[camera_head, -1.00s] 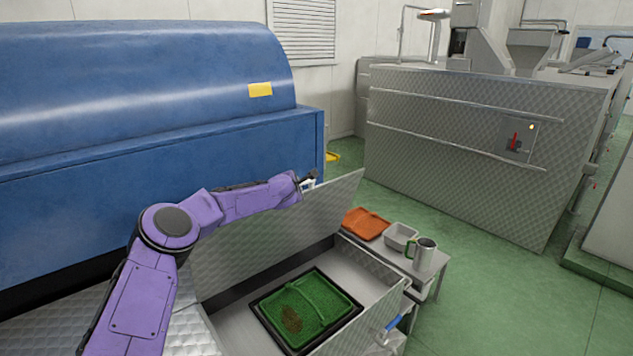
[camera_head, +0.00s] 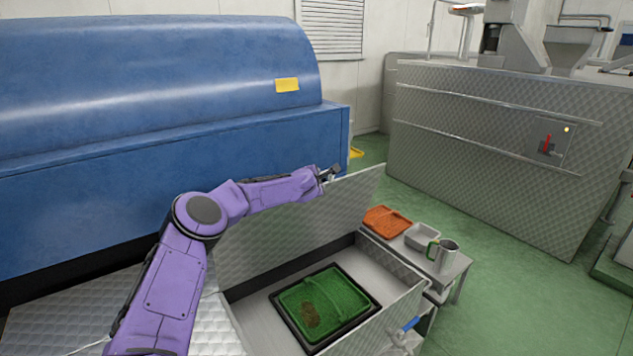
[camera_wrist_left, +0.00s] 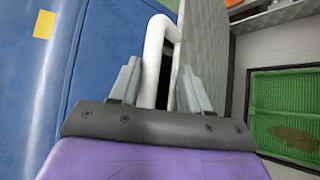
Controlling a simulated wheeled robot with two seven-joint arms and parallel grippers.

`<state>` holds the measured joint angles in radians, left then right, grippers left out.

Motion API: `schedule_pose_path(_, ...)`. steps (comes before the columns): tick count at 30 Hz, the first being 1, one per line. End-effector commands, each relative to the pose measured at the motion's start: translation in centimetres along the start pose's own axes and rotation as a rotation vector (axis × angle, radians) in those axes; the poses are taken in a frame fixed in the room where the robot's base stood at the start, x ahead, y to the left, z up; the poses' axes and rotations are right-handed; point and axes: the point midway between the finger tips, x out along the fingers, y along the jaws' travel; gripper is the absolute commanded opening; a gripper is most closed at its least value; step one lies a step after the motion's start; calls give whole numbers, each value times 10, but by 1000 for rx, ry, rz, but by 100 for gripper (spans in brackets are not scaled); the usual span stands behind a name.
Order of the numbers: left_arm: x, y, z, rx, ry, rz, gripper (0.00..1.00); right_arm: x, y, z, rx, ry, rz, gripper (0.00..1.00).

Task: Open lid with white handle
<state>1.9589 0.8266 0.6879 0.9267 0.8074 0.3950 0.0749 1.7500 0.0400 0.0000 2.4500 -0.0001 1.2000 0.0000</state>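The metal lid (camera_head: 300,220) stands raised and leans back over an open metal bin (camera_head: 240,315). Its white handle (camera_wrist_left: 155,60) is a bent bar on the outer face near the top edge; in the head view it is mostly hidden by the gripper. My left gripper (camera_head: 332,174) is at this handle. In the wrist view its two fingers (camera_wrist_left: 160,88) are spread apart, one on each side of the white bar, with a gap visible. Inside the bin lies a green mesh tray (camera_head: 345,297) with a brown patch, in a black frame. My right gripper is not in view.
A big blue machine (camera_head: 150,120) stands close behind the lid. A side table right of the bin holds an orange tray (camera_head: 386,221), a grey container (camera_head: 423,237) and a mug with a green handle (camera_head: 446,256). Green floor (camera_head: 520,310) lies clear to the right.

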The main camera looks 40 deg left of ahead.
Motion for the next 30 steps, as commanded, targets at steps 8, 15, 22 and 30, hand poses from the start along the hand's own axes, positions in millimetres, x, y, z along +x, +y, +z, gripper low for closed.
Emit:
schedule_pose_path(8, -40, -1, -1, -5, -5, 1, 46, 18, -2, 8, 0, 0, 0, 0)
schedule_pose_path(15, -87, 0, -1, -4, -3, 2, 46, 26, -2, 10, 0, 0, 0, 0)
schedule_pose_path(22, -103, -1, 0, 0, -1, 0, 46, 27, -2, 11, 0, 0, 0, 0)
schedule_pose_path(30, -103, -3, 1, 8, -1, -3, 46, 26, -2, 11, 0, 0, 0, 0)
